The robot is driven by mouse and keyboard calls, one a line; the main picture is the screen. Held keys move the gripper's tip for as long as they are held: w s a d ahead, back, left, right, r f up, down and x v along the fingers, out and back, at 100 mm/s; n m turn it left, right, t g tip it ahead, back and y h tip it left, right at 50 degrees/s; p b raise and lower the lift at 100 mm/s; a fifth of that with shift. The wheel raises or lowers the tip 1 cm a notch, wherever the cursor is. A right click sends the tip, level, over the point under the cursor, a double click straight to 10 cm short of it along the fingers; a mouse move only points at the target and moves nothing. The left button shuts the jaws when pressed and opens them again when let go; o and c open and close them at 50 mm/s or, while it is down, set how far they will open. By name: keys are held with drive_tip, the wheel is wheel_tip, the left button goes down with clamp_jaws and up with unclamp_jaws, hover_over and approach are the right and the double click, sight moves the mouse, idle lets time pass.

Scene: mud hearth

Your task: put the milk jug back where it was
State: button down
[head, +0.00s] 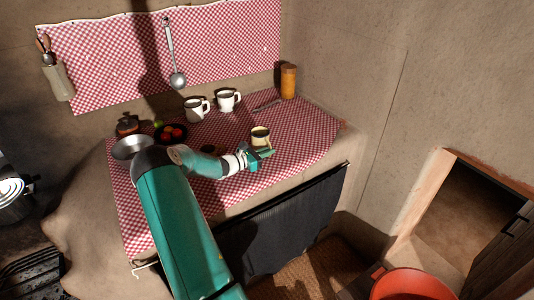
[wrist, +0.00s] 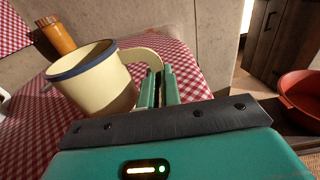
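The milk jug, a cream vessel with a dark blue rim (head: 261,139), is near the front right of the checked counter in the head view. It fills the left of the wrist view (wrist: 98,85), with its handle running in between my fingers. My gripper (head: 259,151) is at the jug's near side. In the wrist view my gripper's fingers (wrist: 159,86) are close together on the handle. The jug looks about upright in the head view. Whether its base touches the cloth I cannot tell.
Two white mugs (head: 196,109) (head: 228,100) and an orange-brown canister (head: 288,82) stand at the back. A metal bowl (head: 133,147), a dark bowl with red items (head: 157,134) and a small lidded pot (head: 127,125) are at the left. The cloth right of the jug (head: 305,135) is clear.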

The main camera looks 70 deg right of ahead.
drive_tip(key=shift+f, duration=0.2)
drive_tip(key=shift+f, duration=0.15)
drive_tip(key=c, duration=1.6)
unclamp_jaws()
drive_tip(key=shift+w+a, duration=0.1)
drive_tip(key=v, duration=1.1)
drive_tip(key=shift+w+a, duration=0.25)
